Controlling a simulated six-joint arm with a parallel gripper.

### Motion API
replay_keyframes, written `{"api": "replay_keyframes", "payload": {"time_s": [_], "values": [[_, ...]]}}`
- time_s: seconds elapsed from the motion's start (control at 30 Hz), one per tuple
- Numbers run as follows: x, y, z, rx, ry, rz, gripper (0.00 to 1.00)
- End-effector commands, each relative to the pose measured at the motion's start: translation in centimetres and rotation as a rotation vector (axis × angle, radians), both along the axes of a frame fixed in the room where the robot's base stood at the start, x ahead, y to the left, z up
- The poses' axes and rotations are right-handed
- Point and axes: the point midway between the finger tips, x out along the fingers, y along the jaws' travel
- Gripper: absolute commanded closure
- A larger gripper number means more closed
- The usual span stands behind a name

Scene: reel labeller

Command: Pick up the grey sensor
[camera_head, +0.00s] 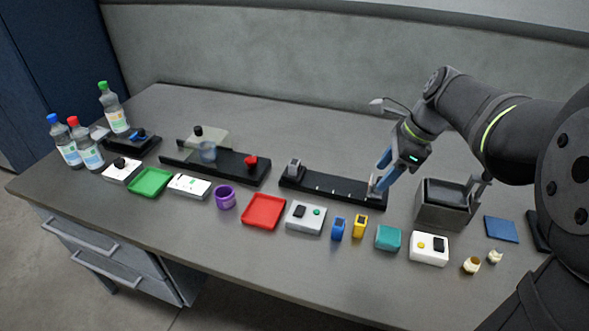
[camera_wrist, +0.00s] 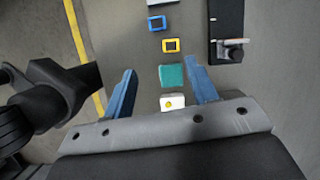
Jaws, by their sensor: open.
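A black rail (camera_head: 330,187) lies in the middle of the bench. A small grey block (camera_head: 294,169), which looks like the grey sensor, stands on its left end. A grey fitting (camera_head: 374,188) with a knob sits at the rail's right end; it also shows in the wrist view (camera_wrist: 234,50). I cannot be sure which one is the sensor. My gripper (camera_head: 379,179) is open and empty, its blue fingers in front of or above the rail's right end. In the wrist view, my gripper (camera_wrist: 160,67) has its fingers spread, with a teal block (camera_wrist: 172,76) seen between them.
A grey open box (camera_head: 446,205) stands right of the rail. A red tray (camera_head: 263,211), a grey button box (camera_head: 306,216), blue and yellow pieces and a white box (camera_head: 429,248) line the front. Bottles (camera_head: 88,145) stand far left. Bare bench lies behind the rail.

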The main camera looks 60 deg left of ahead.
Motion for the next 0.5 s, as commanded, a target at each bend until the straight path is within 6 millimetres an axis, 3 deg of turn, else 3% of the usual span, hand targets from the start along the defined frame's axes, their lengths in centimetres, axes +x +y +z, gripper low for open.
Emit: {"api": "replay_keyframes", "payload": {"time_s": [0.17,0.27,0.37,0.5], "values": [[0.0,0.2,0.0,0.0,-0.002,0.007,0.47],[0.2,1.5,0.2,0.002,-0.02,0.064,0.47],[0.5,4.4,0.5,0.006,-0.059,0.198,0.47],[0.6,10.4,1.0,0.014,-0.14,0.479,0.47]]}}
